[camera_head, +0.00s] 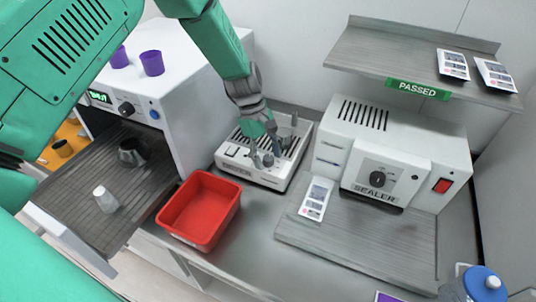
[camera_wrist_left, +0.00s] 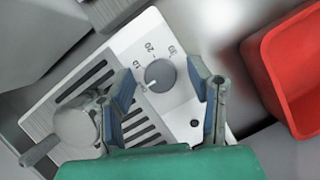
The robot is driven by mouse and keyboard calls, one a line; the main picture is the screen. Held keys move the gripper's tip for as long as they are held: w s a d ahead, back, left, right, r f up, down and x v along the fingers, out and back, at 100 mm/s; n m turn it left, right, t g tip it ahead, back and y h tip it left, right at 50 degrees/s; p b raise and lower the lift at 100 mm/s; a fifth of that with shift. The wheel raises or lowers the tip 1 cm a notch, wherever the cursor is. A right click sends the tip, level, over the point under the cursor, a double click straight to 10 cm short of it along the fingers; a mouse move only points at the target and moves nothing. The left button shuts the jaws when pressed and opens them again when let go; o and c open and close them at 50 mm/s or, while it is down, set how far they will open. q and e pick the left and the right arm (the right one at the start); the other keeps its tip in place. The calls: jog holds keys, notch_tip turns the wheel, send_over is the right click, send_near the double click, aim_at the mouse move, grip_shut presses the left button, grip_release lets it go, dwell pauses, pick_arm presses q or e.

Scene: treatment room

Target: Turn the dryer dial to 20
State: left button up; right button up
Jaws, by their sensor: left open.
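The dryer (camera_head: 231,164) is a low white unit with dark slots on the grey counter. My left gripper (camera_head: 266,158) is over the dryer, pointing down. In the wrist view its open fingers (camera_wrist_left: 162,84) stand on either side of the dial, with a visible gap on each side. In the head view the gripper hides the dial. My right gripper is out of view.
A red bin (camera_head: 204,243) stands just left of the dryer. The sealer (camera_head: 400,150) is to the right, below a shelf (camera_head: 400,62). A grey metal round part with a handle (camera_wrist_left: 76,127) lies beside the left finger, over the slots.

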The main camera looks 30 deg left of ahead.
pick_arm(q)
jog(key=shift+d, duration=0.1)
jog(key=shift+c, duration=0.5)
grip_shut()
jog(key=shift+m, duration=0.4)
jog(key=m+g+y, duration=0.1)
jog(key=m, duration=0.2)
jog(key=shift+w+m, duration=0.1)
jog(key=shift+m, duration=0.3)
jog(key=m+g+y, duration=0.1)
jog(key=m, duration=0.4)
jog(key=shift+g+y+b, duration=0.35)
jog(key=shift+g+y, duration=0.05)
jog(key=m+y, duration=0.1)
jog(key=m, duration=0.2)
jog(key=m+y, duration=0.1)
jog(key=m, duration=0.1)
jog(key=shift+d+r+m, duration=0.1)
jog(key=shift+m, duration=0.3)
jog(key=shift+m+y, duration=0.9)
jog(key=shift+m, duration=1.3)
